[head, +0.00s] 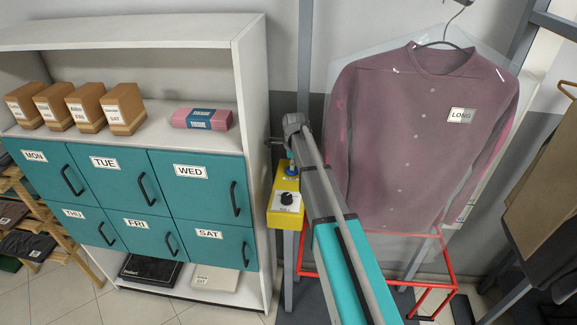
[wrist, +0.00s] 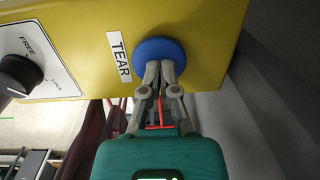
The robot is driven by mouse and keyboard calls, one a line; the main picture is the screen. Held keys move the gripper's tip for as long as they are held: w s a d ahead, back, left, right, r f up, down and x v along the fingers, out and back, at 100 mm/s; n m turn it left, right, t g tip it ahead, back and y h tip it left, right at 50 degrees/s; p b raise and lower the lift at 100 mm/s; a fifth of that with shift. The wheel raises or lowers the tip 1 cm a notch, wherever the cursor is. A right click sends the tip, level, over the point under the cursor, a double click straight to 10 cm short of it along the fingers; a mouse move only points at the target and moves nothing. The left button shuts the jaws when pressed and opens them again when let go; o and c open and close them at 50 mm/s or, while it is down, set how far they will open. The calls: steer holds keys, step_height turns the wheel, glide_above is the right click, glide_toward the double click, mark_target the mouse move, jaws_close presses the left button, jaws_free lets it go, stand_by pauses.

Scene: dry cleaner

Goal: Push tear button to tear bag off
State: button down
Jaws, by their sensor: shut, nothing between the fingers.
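The tear button (wrist: 158,51) is a round blue knob on a yellow control box (wrist: 200,22), beside a white label reading TEAR (wrist: 119,56). My gripper (wrist: 160,68) is shut and empty, with its fingertips at the lower part of the button, seemingly touching it. In the head view the yellow box (head: 285,207) stands on a grey post, with a little of the blue button (head: 291,169) showing beside my arm. A mauve long-sleeved garment (head: 405,150) hangs in a clear bag (head: 345,75) to the right, tagged LONG.
A black selector knob (wrist: 20,75) sits on the same box, next to the button. A red frame (head: 440,262) stands below the garment. A white shelf unit (head: 250,120) with teal lockers is at left. Dark clothes (head: 548,190) hang at far right.

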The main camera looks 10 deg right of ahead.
steer(key=shift+r, duration=0.15)
stand_by(0.3)
step_height(320, 180, up, 14)
steer(key=p, duration=1.4)
steer(key=shift+s+d, duration=0.2)
steer(key=shift+s, duration=0.15)
steer(key=shift+s+f, duration=0.1)
steer(key=shift+f, duration=0.15)
steer(key=s+f+n+b, duration=0.2)
steer(key=s+n, duration=0.1)
steer(key=s, duration=0.2)
steer(key=s+f+n+b, duration=0.3)
steer(key=s+n, duration=0.1)
steer(key=s, duration=0.1)
steer(key=s+f+n+b, duration=0.3)
steer(key=s, duration=0.1)
steer(key=shift+s+a+f+n, duration=0.25)
steer(key=shift+s+a+n, duration=0.05)
steer(key=shift+s+a, duration=0.1)
steer(key=s+f+n+b, duration=0.3)
steer(key=s+n+b, duration=0.1)
steer(key=s, duration=0.3)
steer(key=s+f+n+b, duration=0.3)
steer(key=s+f+n, duration=0.1)
steer(key=s+n, duration=0.3)
steer(key=shift+a+f+g+b, duration=0.15)
steer(key=shift+a+g+b, duration=0.05)
steer(key=shift+g+b, duration=0.2)
stand_by(1.2)
